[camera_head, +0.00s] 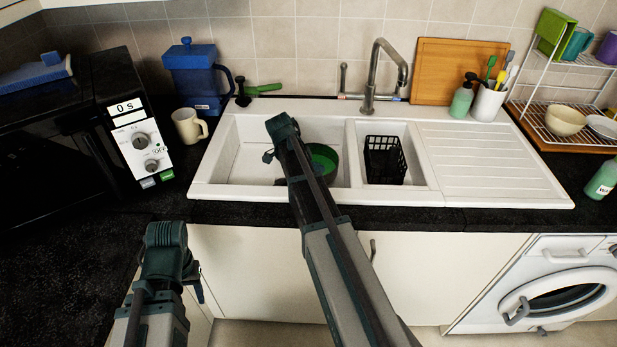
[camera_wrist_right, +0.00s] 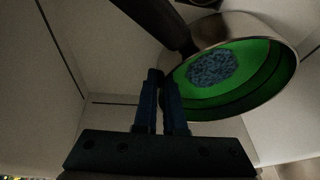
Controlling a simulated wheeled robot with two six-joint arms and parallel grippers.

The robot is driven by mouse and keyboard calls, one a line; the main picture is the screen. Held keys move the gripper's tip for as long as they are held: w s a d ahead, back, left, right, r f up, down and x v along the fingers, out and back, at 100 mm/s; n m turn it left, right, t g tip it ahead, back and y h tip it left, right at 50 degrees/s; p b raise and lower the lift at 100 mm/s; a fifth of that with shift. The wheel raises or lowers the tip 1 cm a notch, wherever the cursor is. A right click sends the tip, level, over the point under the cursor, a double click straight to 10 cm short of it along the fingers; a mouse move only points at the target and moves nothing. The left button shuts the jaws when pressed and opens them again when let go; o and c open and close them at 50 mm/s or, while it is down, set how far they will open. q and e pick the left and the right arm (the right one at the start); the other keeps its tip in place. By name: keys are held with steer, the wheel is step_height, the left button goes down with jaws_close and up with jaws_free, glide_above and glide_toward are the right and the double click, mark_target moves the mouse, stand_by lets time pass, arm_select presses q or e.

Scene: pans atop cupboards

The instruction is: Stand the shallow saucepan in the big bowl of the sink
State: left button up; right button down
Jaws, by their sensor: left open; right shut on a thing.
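The saucepan (camera_head: 323,160), with a green inside, a metal outside and a dark handle, is in the big bowl (camera_head: 245,150) of the white sink, partly hidden by my right arm. In the right wrist view the saucepan (camera_wrist_right: 268,92) looks tilted, with a blue-grey patch on its green inside. My right gripper (camera_wrist_right: 162,90) is shut on the saucepan at its near side, by the handle; the exact contact is unclear. Whether the pan touches the bowl's floor is hidden. My left gripper (camera_head: 192,278) is open and empty, low in front of the worktop.
A black basket (camera_head: 385,160) sits in the small bowl, with the drainer (camera_head: 490,160) to its right. The tap (camera_head: 375,75) rises behind. A mug (camera_head: 188,126), blue jug (camera_head: 195,80) and microwave (camera_head: 75,130) stand left. A green-handled item (camera_head: 264,88) lies behind the big bowl.

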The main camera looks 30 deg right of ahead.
steer(key=shift+f+b, duration=0.6)
steer(key=c, duration=0.9)
jaws_free()
steer(key=shift+r, duration=0.1)
steer(key=p+v, duration=1.3)
steer(key=shift+a+r, duration=0.2)
steer(key=shift+r, duration=0.1)
step_height(320, 180, up, 10)
steer(key=p, duration=1)
